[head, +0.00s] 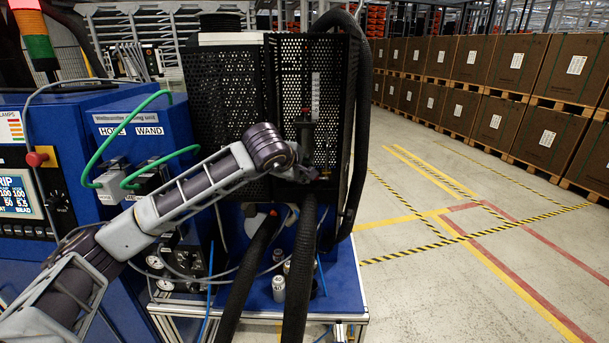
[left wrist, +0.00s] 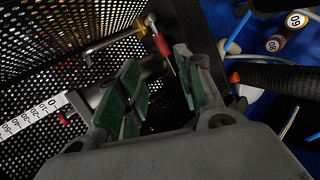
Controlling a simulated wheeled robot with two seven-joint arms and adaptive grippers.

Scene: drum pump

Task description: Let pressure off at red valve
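My left gripper (left wrist: 160,84) is open, with green pads apart and no object visibly held. In the head view my left gripper (head: 310,174) is at the front of the black mesh cage, small and dark. The valve cannot be made out clearly there. My right gripper is in neither view.
The mesh cage (head: 225,95) stands on a blue base (head: 345,290). Thick black hoses (head: 298,270) run down beside my gripper. A metal pipe (left wrist: 105,42) and a white scale (left wrist: 30,117) are close by. A blue control cabinet (head: 105,230) stands left; the floor at right is clear.

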